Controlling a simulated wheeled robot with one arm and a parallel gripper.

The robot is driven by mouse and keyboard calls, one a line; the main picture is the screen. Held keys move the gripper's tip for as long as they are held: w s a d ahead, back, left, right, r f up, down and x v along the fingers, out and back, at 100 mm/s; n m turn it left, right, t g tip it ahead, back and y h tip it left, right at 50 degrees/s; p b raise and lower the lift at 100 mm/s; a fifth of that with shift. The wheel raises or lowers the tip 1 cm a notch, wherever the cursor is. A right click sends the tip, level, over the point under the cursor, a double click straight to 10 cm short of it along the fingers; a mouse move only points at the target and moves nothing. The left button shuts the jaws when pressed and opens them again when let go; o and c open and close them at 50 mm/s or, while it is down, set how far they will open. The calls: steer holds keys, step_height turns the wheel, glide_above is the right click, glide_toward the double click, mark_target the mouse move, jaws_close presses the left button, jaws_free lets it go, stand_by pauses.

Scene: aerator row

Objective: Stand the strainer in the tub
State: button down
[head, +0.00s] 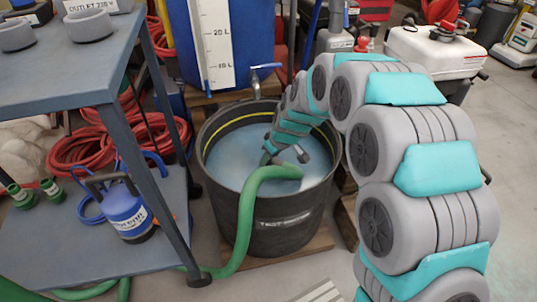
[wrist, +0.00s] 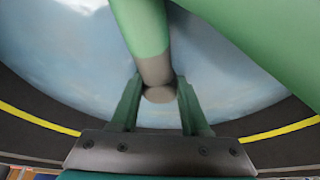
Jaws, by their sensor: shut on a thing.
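The tub (head: 240,215) is a black round barrel with a yellow line inside and pale blue water. A thick green hose (head: 245,215) rises over its front rim and bends down inside. In the wrist view, my gripper (wrist: 158,88) has its two fingers on either side of a grey cylindrical end piece, apparently the strainer (wrist: 156,70), on a green hose length. My gripper (head: 285,153) shows inside the tub's rim in the head view, over the water.
A blue-grey shelf cart (head: 90,262) stands close on the left, with a blue pump (head: 127,212) on its lower shelf. A blue tank (head: 235,40) with a tap stands behind the tub. Red hose coils (head: 85,150) lie behind the cart.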

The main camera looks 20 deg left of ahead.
steer(key=shift+f, duration=7.2)
steer(key=shift+f, duration=0.55)
steer(key=shift+c, duration=1.5)
jaws_free()
